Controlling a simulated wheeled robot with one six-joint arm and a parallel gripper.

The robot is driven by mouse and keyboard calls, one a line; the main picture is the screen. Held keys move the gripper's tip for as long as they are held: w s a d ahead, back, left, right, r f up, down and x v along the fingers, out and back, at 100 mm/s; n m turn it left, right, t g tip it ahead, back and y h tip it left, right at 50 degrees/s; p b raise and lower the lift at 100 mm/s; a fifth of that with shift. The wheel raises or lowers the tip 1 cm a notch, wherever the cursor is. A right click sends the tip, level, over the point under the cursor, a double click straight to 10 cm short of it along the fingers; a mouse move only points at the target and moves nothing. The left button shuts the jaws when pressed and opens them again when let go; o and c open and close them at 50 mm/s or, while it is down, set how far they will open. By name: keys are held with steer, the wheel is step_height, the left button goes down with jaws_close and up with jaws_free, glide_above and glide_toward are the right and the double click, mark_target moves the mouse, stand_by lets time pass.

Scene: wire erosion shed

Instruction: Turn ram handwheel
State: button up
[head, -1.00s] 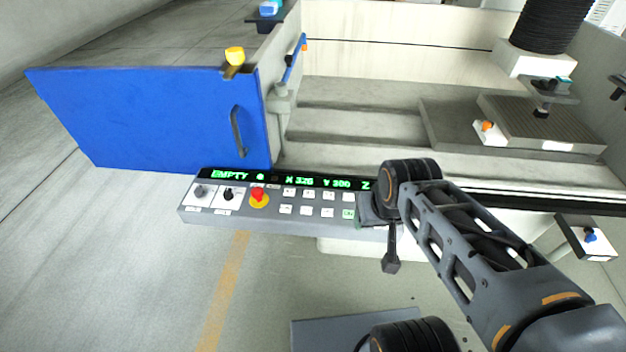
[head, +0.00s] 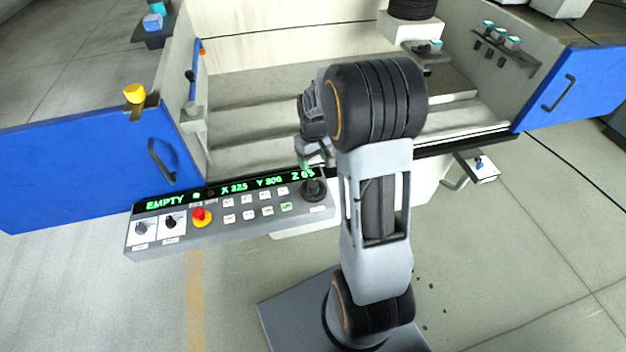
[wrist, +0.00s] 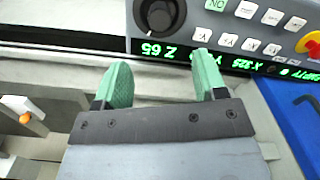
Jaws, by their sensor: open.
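The ram handwheel (head: 313,190) is a black round knob at the right end of the grey control panel (head: 150,240), beside the green Z readout. It also shows at the top of the wrist view (wrist: 158,14). My gripper (wrist: 160,58) is open and empty, its two green-padded fingers apart and pointing toward the panel. The handwheel lies beyond the fingertips, roughly in line with the gap, and nothing grips it. In the head view my gripper (head: 318,158) is small and partly hidden by my arm, just above the handwheel. The display (head: 165,203) reads EMPTY, X 325, Y 300, Z 65.
A red emergency stop (head: 200,215) and several white buttons sit on the panel. A blue door (head: 80,170) with a dark handle stands open at left, another (head: 575,85) at right. The machine tank (head: 240,120) lies behind the panel.

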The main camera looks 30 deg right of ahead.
mark_target(313, 184)
steer(key=shift+n, duration=0.4)
steer(key=f, duration=0.4)
steer(key=f+p, duration=0.1)
steer(key=f, duration=0.4)
steer(key=f+p, duration=0.1)
steer(key=f, duration=0.3)
steer(key=shift+w+f, duration=0.15)
steer(key=shift+w, duration=0.1)
steer(key=c, duration=0.9)
